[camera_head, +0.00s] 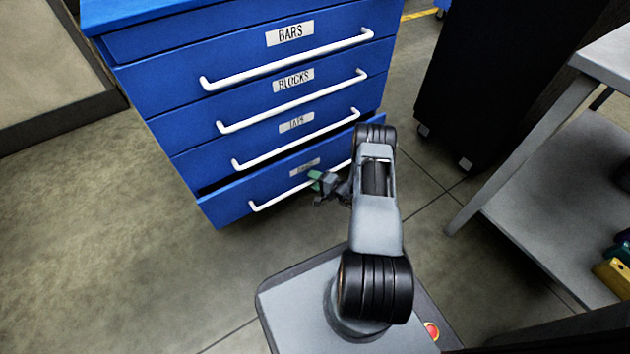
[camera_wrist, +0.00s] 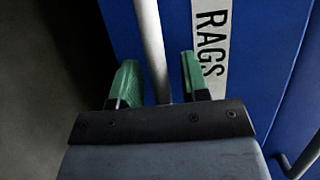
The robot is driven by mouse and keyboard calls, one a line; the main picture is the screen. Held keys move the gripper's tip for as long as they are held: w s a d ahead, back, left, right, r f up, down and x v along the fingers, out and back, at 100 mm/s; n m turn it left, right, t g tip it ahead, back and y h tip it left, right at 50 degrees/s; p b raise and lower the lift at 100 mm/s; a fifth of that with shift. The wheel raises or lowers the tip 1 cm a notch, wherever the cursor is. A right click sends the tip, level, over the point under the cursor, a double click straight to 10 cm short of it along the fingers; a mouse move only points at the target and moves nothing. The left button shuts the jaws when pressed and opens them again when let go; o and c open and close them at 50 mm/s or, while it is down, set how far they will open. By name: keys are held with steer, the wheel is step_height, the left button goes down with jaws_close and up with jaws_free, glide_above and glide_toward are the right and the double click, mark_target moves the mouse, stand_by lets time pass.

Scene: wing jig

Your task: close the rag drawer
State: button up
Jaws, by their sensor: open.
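The rag drawer (camera_head: 236,200) is the lowest drawer of the blue cabinet. It stands partly out, with a dark gap above its front. Its RAGS label (camera_wrist: 211,45) shows in the wrist view. Its white bar handle (camera_head: 275,201) runs along the front, and my arm hides the right part of it. My gripper (camera_head: 318,180) is at the handle, near the label. In the wrist view the green fingertips (camera_wrist: 158,85) are apart, one on each side of the handle bar (camera_wrist: 152,45). I cannot tell whether either finger touches the bar.
The blue cabinet (camera_head: 150,75) has upper drawers labelled BARS and BLOCKS and another above the rag drawer, all looking shut. A grey shelved table (camera_head: 560,190) stands at the right. A black wheeled cabinet (camera_head: 480,80) stands behind it. The floor (camera_head: 110,240) at left is clear.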

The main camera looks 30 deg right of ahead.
jaws_close()
stand_by(0.4)
